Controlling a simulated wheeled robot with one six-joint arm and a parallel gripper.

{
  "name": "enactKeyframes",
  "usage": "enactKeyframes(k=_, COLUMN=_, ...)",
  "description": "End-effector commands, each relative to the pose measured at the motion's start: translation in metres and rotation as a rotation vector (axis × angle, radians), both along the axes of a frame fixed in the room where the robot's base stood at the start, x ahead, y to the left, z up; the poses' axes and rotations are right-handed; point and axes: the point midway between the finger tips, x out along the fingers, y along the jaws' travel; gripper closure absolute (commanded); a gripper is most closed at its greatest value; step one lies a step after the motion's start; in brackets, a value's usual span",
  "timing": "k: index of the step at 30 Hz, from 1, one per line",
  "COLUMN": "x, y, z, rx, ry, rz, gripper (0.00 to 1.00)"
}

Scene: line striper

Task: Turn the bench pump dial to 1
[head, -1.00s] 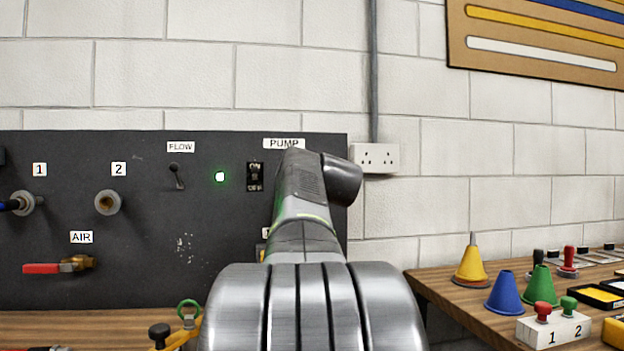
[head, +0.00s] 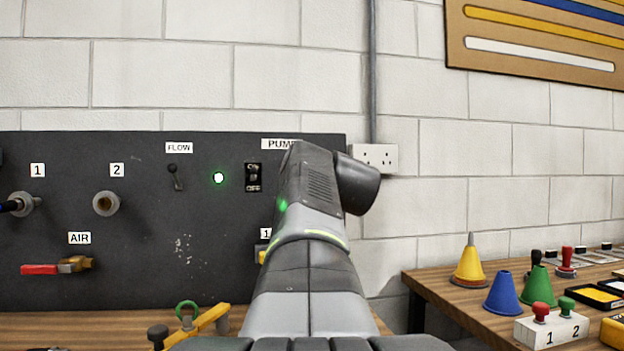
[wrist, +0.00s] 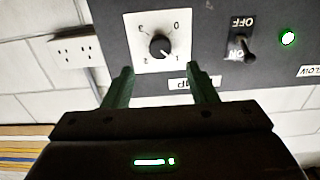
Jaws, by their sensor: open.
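The pump dial (wrist: 159,46) is a black round knob on a white plate (wrist: 145,22) marked 0, 1, 2 and 3. The wrist view shows it upside down. A small pale mark on the knob's lower right side seems to face the 1, but it is too small to be sure. My gripper (wrist: 159,75) is open and empty, its two green fingers spread below the plate in the picture. The fingers look apart from the knob. In the head view the dial is hidden behind my arm, under the partly covered PUMP label (head: 278,144).
An ON/OFF switch (wrist: 240,47) and a lit green lamp (wrist: 288,38) are beside the dial on the dark panel (head: 140,250). A wall socket (head: 373,158) is right of the panel. A bench with cones (head: 502,295) and stamps stands at the right.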

Motion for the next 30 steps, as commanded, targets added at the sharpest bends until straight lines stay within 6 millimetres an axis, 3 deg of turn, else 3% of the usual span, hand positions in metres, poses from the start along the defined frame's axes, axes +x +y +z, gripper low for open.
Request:
enactKeyframes(k=6, x=-0.040, y=-0.008, z=0.001, rx=-0.001, ry=-0.001, rz=-0.001, gripper=0.48)
enactKeyframes(k=12, x=-0.058, y=-0.012, z=0.000, rx=0.000, ry=0.001, rz=-0.001, gripper=0.48)
enactKeyframes(k=25, x=-0.061, y=-0.012, z=-0.001, rx=0.000, ry=0.001, rz=0.000, gripper=0.48)
enactKeyframes(k=30, x=-0.051, y=-0.010, z=-0.001, rx=0.001, ry=0.002, rz=0.001, gripper=0.48)
